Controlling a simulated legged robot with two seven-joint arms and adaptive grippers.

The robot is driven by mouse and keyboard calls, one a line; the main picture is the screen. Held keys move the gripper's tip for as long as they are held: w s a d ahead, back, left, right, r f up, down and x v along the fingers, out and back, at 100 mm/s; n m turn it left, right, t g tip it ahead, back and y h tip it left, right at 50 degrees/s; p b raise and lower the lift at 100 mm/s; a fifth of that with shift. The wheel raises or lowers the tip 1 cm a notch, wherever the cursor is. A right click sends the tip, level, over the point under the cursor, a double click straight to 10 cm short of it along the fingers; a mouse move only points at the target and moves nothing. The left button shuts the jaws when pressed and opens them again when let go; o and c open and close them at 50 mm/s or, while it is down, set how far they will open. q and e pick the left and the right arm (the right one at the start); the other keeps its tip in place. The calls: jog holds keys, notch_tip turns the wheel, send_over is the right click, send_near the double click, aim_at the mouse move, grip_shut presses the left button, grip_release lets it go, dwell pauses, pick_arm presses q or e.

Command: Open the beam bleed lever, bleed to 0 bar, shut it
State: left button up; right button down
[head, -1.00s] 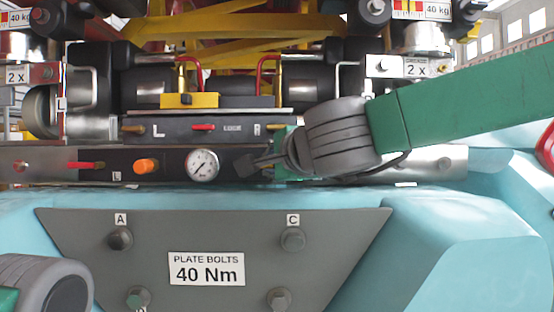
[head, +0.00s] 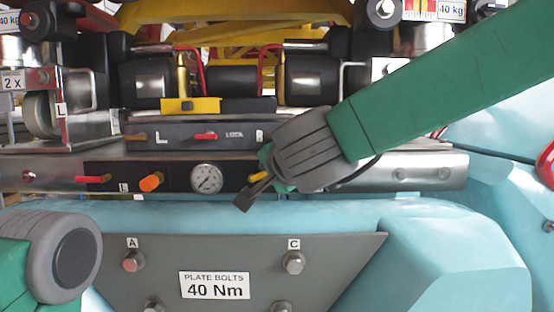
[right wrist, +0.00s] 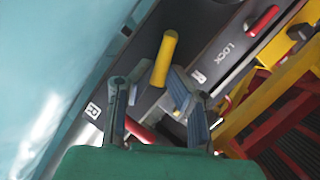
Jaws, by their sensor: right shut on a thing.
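The beam (head: 420,172) runs across the middle of the head view. Its dark panel carries a round pressure gauge (head: 207,178), whose reading is too small to tell. A yellow lever handle (head: 259,177) sits right of the gauge, partly hidden by my right gripper (head: 252,190). In the right wrist view, the yellow handle (right wrist: 167,52) projects beyond the fingertips, and my right gripper (right wrist: 158,82) is shut on its lower end. A red lever (right wrist: 140,130) shows between the fingers, nearer the palm. My left arm shows at the lower left; its gripper is out of view.
A red lever (head: 92,179) and an orange knob (head: 151,181) sit left of the gauge. Above is a lock panel with a red handle (head: 205,135). Below, a grey bolt plate (head: 225,255) fronts the light-blue structure. My right forearm covers the beam's upper right.

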jog(key=shift+s+a+n+p, duration=0.15)
jog(key=shift+a+n+p, duration=0.25)
jog(key=shift+h, duration=0.3)
jog(key=shift+f+g, duration=0.2)
jog(key=shift+g, duration=0.1)
dwell(0.8)
jog(key=c, duration=1.6)
grip_release()
jog(key=shift+a, duration=0.1)
jog(key=shift+a+r, duration=0.3)
jog(key=shift+a, duration=0.1)
jog(key=shift+a+f+v, duration=0.1)
jog(key=shift+v, duration=2.75)
jog(key=shift+a+f+v, duration=0.1)
jog(key=shift+a+v, duration=0.05)
jog(key=shift+v, duration=2.7)
